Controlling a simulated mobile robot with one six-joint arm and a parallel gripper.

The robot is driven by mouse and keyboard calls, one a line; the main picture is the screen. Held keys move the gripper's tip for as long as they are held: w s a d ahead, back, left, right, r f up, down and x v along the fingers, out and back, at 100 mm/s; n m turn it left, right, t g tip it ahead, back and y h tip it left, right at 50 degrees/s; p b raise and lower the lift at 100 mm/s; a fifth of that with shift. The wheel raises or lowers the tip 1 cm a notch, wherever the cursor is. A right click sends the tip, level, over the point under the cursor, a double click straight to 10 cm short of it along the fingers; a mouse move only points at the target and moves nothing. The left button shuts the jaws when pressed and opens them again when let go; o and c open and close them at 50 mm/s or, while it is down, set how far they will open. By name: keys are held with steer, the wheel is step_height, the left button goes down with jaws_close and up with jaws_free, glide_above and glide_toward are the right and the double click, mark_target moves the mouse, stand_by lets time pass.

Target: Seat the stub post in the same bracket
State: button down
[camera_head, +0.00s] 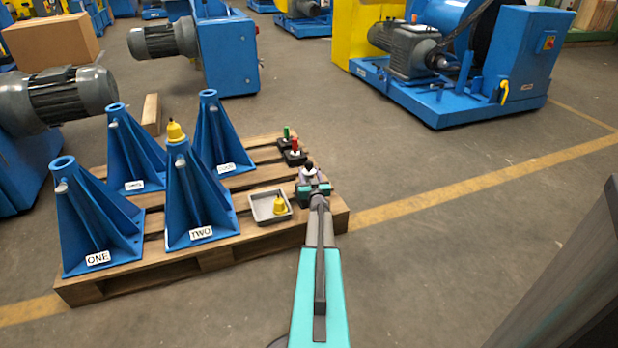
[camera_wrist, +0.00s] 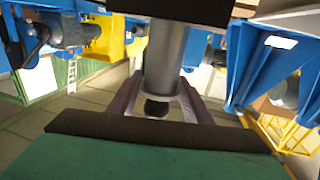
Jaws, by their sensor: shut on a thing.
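My gripper (camera_head: 313,188) is shut on a grey cylindrical post with a dark end, which looks like the stub post (camera_wrist: 165,55). In the wrist view the post stands between the two fingers (camera_wrist: 158,100). In the head view my gripper is over the right end of the pallet, and the post is mostly hidden, with a dark tip showing. Four blue brackets stand to the left: ONE (camera_head: 95,225), TWO (camera_head: 198,205) and two behind (camera_head: 135,155) (camera_head: 218,135) with labels too small to read surely.
The wooden pallet (camera_head: 180,262) carries the brackets. A shallow grey tray (camera_head: 258,216) holds another yellow part (camera_head: 279,205), left of my gripper. A red-topped piece (camera_head: 295,152) and a green-topped piece (camera_head: 286,138) stand behind.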

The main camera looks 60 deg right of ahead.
mark_target(310, 165)
steer(key=shift+r+p, duration=0.8)
steer(key=shift+r, duration=1.75)
